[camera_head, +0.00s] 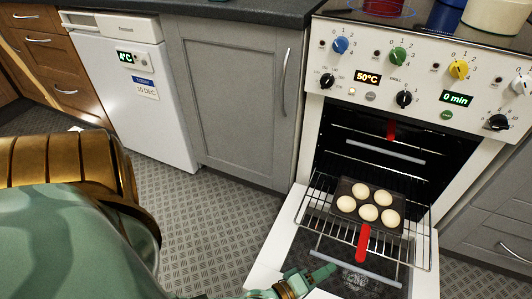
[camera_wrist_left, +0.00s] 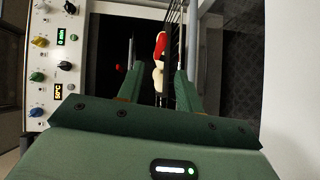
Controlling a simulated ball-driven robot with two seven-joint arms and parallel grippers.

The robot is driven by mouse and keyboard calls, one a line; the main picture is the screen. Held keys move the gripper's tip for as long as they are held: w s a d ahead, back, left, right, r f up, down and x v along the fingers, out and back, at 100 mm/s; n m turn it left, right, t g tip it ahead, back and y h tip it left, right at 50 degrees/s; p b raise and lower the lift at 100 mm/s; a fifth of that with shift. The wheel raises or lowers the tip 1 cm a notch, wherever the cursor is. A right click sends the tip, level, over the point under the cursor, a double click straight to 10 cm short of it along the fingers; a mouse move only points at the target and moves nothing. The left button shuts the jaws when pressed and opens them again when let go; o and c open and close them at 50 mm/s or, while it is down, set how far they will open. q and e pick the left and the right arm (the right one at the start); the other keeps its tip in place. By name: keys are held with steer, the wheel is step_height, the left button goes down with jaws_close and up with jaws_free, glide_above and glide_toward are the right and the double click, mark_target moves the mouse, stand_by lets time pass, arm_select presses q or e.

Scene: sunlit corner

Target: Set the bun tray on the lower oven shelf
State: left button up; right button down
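The dark bun tray (camera_head: 350,209) carries several pale round buns (camera_head: 369,212) and has a red handle (camera_head: 363,243) pointing towards me. It appears to rest on a pulled-out wire shelf (camera_head: 419,246) at the open oven (camera_head: 345,120). My left gripper (camera_head: 318,275) is low over the open oven door, in front and to the left of the red handle. In the left wrist view its two fingers (camera_wrist_left: 158,72) stand apart, with the red handle (camera_wrist_left: 161,45) and pale buns (camera_wrist_left: 158,79) seen beyond the gap. Contact is not visible. My right gripper is out of view.
The lowered oven door (camera_head: 262,263) lies under the shelf. Inside the oven, a small red piece (camera_head: 391,129) shows above a grey bar (camera_head: 385,150). A grey cupboard (camera_head: 235,90) and a white fridge (camera_head: 135,100) stand left. The patterned floor (camera_head: 200,220) is clear between.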

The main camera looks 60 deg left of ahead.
arm_select(q)
steer(key=s+d+f+m+g+h, duration=0.1)
steer(key=s+f+m+g, duration=0.25)
steer(key=s+m, duration=0.3)
steer(key=s+d+f+m+g+h, duration=0.1)
steer(key=s+f+m+g, duration=0.1)
steer(key=s+m+g, duration=0.35)
steer(key=s+a+r+m+g+y, duration=0.1)
steer(key=s+a+m+g+y, duration=0.2)
steer(key=s, duration=0.6)
steer(key=s+a+r+m+g+y, duration=0.2)
steer(key=s+a+m+g, duration=0.1)
steer(key=s+a+m, duration=0.4)
steer(key=s+m, duration=0.2)
steer(key=shift+s+a+r+y, duration=0.25)
steer(key=shift+s+y, duration=0.05)
steer(key=shift+y, duration=0.1)
